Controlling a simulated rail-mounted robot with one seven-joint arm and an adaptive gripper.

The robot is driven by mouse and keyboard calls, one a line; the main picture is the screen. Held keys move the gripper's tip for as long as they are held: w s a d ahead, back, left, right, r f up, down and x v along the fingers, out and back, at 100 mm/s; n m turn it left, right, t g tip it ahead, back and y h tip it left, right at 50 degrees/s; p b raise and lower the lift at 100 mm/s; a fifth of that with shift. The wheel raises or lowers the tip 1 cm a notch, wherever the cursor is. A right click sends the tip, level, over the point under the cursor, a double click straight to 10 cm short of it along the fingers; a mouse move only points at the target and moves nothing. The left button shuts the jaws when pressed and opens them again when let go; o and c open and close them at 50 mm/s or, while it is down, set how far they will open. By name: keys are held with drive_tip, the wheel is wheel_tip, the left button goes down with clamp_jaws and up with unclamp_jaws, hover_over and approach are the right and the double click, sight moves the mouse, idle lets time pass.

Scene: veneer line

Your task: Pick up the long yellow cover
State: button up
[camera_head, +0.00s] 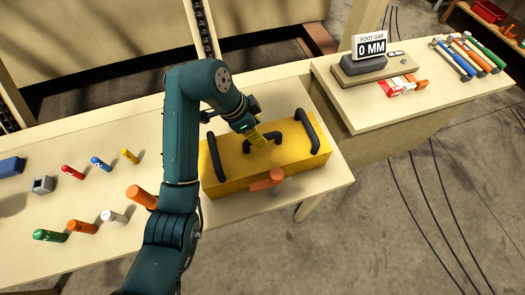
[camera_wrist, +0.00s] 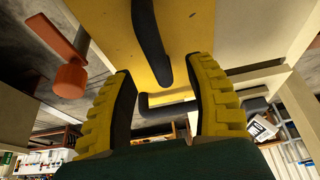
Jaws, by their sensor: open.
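The long yellow cover (camera_head: 232,172) lies on the bench and has three black handles: a left handle (camera_head: 215,156), a middle handle (camera_head: 290,139) and a right handle (camera_head: 308,132). My gripper (camera_head: 262,141) is over the cover at the middle handle. In the wrist view, the yellow cover (camera_wrist: 195,25) fills the top middle. My gripper's two yellow fingers are apart (camera_wrist: 163,75), with a black handle (camera_wrist: 149,40) reaching down between them. I see no finger closed on it.
An orange knob-like part (camera_head: 266,181) sits at the cover's front side. A gauge sign (camera_head: 371,46) and several hammers (camera_head: 470,55) are on the right bench.

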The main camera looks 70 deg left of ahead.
sight(263, 150)
drive_tip(key=b+x, duration=0.1)
drive_tip(key=x, duration=0.3)
drive_tip(key=shift+d+f, duration=0.15)
drive_tip(key=shift+f, duration=0.1)
clamp_jaws()
drive_tip(key=shift+r, duration=0.2)
